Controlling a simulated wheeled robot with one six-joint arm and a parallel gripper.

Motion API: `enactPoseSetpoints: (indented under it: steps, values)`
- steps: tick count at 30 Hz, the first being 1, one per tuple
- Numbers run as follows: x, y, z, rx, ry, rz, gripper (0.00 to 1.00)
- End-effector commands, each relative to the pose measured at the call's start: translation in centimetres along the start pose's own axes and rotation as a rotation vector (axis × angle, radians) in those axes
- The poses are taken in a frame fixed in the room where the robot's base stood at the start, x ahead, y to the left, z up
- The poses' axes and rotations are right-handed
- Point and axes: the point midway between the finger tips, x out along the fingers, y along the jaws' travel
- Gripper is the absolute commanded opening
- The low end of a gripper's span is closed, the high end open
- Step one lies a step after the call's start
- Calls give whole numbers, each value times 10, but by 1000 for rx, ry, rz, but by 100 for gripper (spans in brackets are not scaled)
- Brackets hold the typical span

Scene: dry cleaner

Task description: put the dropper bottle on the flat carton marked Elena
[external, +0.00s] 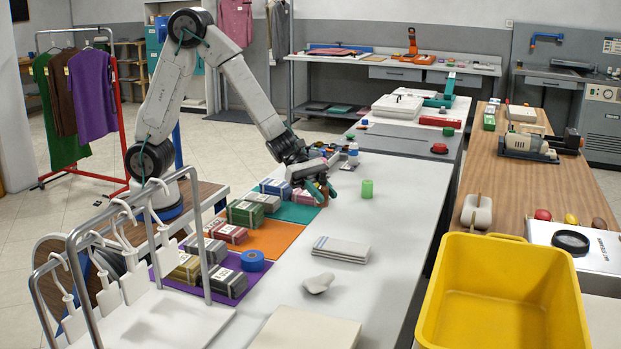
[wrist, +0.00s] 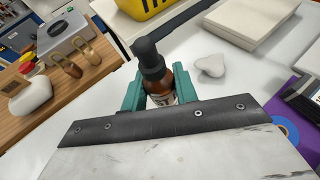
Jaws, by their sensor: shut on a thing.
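The dropper bottle (wrist: 158,80), amber with a black dropper top and a pale label, stands between the teal fingers of my gripper (wrist: 160,92) in the wrist view. My gripper (external: 322,190) is shut on it; in the external view it is over the far left part of the white table, by the teal mat, and the bottle is mostly hidden. A flat cream carton (external: 305,328) lies at the near end of the table, well away from the gripper; it also shows in the wrist view (wrist: 248,28). I cannot read a name on it.
Folded cloths (external: 341,249), a pale lump (external: 318,283) and a green cylinder (external: 367,188) stand on the white table. Coloured mats with small boxes line its left side.

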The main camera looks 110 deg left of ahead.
Motion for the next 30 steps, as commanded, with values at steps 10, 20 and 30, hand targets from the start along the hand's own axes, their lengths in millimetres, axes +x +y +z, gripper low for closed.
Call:
enactPoseSetpoints:
  steps: [10,20,30]
  values:
    - [79,-174,33,121,0,-292,6]
    - [98,-281,42,187,-1,-452,6]
    - [112,-303,12,198,3,-485,6]
